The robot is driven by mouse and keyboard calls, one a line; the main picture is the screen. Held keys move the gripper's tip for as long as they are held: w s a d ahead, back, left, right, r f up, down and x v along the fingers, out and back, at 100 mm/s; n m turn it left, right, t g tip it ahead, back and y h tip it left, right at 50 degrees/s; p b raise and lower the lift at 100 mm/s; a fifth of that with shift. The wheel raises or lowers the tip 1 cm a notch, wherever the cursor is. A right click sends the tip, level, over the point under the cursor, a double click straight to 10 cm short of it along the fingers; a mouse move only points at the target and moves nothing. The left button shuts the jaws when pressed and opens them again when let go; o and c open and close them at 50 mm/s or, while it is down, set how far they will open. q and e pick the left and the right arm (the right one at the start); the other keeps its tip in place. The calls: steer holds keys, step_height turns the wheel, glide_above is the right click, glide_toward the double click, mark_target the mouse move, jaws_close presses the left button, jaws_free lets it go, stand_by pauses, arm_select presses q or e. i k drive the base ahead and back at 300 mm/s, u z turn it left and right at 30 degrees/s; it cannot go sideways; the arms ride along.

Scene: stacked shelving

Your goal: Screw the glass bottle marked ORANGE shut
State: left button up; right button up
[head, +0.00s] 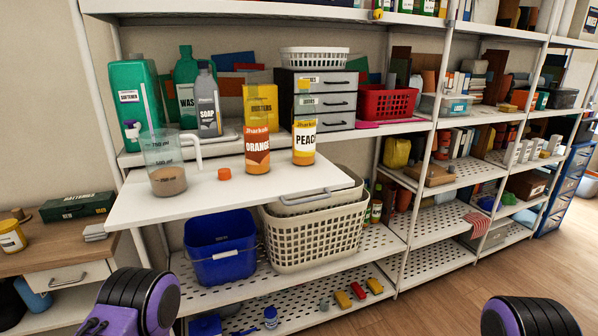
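The bottle marked ORANGE (257,147) stands upright on the white pull-out board, with an orange and white label. Its upper part merges with yellow behind or in it, so I cannot make out its mouth. A small orange cap (224,174) lies on the board just left of the bottle, apart from it. A similar bottle marked PEACH (304,143) stands to its right. Neither of my grippers shows; only purple and black parts of my arms show at the bottom left and bottom right edges.
A measuring jug (165,165) with brown contents stands left of the cap on the white board (200,195). Green and grey SOAP (207,108) bottles stand behind. A drawer unit (322,100) is behind PEACH. Below are a blue bin (222,250) and a beige basket (315,235).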

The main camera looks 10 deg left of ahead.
mark_target(254, 116)
steer(key=z, duration=1.25)
steer(key=i, duration=0.35)
steer(key=u, duration=2.1)
steer(key=i, duration=0.5)
steer(key=u, duration=0.05)
